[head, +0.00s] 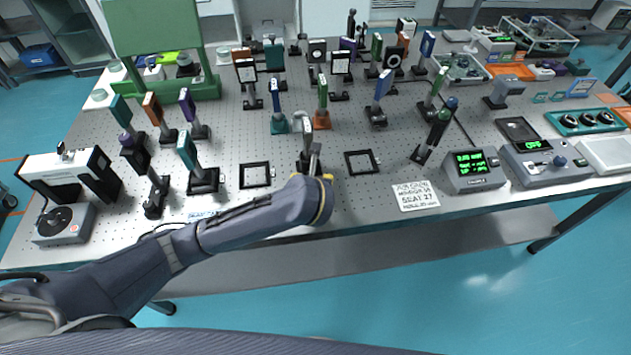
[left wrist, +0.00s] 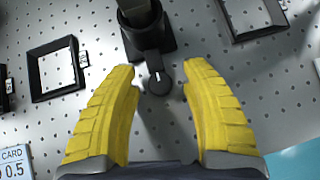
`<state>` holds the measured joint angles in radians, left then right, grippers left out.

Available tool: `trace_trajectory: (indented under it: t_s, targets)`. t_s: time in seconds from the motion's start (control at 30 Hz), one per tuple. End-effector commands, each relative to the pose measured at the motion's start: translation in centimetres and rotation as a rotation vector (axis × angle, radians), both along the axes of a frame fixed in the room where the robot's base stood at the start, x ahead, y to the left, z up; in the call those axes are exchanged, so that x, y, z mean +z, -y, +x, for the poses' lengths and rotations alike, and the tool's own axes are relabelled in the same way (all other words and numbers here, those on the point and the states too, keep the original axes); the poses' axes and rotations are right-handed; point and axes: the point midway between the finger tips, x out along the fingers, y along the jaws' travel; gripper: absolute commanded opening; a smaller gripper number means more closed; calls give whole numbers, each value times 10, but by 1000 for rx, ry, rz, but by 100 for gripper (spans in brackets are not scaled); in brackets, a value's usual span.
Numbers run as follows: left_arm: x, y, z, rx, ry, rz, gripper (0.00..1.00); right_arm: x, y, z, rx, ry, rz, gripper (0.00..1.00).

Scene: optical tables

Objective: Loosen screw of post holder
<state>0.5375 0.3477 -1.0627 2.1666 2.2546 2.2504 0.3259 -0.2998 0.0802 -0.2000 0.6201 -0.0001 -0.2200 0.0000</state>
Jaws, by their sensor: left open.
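A black post holder (left wrist: 140,20) stands on the perforated table at the top middle of the left wrist view. Its screw (left wrist: 158,82), a dark round knob with a light slot or lever line, points toward my left gripper (left wrist: 160,70). The two yellow fingers are open, one on each side of the knob, apart from it with gaps on both sides. In the head view the post holder (head: 307,163) is partly hidden beyond my left wrist, and the fingers are mostly hidden there. My right gripper is in neither view.
Empty black square frames (head: 255,175) (head: 361,162) lie flat to the left and right of the post holder. A white printed card (head: 415,196) lies near the front edge. Several posts with optics stand behind. Control boxes (head: 475,170) stand at right.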

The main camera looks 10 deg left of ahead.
Motion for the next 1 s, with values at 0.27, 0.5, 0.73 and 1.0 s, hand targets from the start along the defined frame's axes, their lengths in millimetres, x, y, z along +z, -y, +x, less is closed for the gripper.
trace_trajectory:
  t_s: [0.27, 0.5, 0.73, 1.0]
  targets:
    - [-1, -1, 1, 1, 0, 0, 46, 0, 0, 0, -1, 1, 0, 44]
    - [-1, 0, 1, 0, 0, 0, 26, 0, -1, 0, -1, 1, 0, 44]
    - [-1, 0, 1, 1, 0, 1, 0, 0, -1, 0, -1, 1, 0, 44]
    - [-1, -1, 1, 0, 1, 0, 0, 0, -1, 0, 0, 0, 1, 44]
